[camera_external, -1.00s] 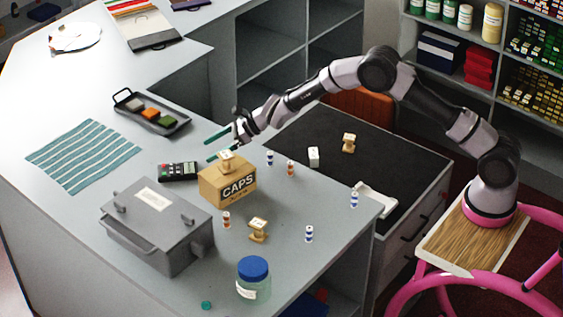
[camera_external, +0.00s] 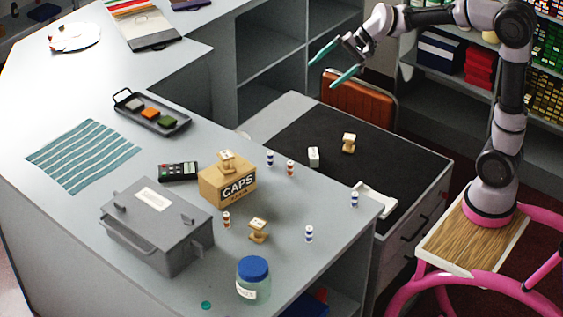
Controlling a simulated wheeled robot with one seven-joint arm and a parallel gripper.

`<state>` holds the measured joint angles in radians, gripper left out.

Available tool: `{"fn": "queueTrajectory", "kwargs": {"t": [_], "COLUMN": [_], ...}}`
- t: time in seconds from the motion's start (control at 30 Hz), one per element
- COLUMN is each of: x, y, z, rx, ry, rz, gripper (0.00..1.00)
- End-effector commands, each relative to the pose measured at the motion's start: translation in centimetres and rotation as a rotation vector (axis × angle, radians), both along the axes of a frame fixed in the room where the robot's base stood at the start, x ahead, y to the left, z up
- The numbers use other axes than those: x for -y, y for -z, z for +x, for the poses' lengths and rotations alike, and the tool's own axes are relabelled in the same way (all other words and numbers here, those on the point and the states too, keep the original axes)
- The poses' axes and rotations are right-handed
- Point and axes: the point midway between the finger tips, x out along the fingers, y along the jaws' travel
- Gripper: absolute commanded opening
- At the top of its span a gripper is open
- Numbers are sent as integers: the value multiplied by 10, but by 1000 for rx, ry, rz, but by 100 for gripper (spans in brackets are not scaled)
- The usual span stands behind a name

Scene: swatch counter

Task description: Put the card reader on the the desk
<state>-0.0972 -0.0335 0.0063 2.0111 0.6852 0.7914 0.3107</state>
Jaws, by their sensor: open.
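The card reader (camera_external: 178,171), a small black keypad device with coloured keys, lies on the grey counter (camera_external: 75,215) between the striped cloth and the CAPS box. A lower surface with a black mat (camera_external: 385,155) and drawers adjoins the counter on the right; I cannot tell which surface is called the desk. My gripper (camera_external: 335,66) has teal fingers. It is open and empty, raised in the air up and to the right of the card reader, well apart from it.
A CAPS box (camera_external: 228,187) with a wooden stamp on top stands right beside the card reader. A grey metal box (camera_external: 157,230) is in front of it, a tray of swatches (camera_external: 152,115) behind. Several small striped pieces and a blue-lidded jar (camera_external: 253,280) stand nearby.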

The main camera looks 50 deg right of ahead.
Motion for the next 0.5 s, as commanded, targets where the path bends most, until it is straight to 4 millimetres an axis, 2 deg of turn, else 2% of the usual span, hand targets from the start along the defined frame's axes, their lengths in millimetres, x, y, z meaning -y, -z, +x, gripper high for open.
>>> {"fn": "queueTrajectory", "kwargs": {"t": [0.03,0.1,0.3,0.4,0.5], "x": [13,29,77,97,112], "y": [-8,-12,-2,9,20], "z": [-29,-66,-166,-206,-235], "rx": [39,85,191,225,246], "ry": [-32,-86,-224,-279,-320], "rz": [-60,-155,-432,-556,-652], "gripper": [100,100,100,100,100]}}
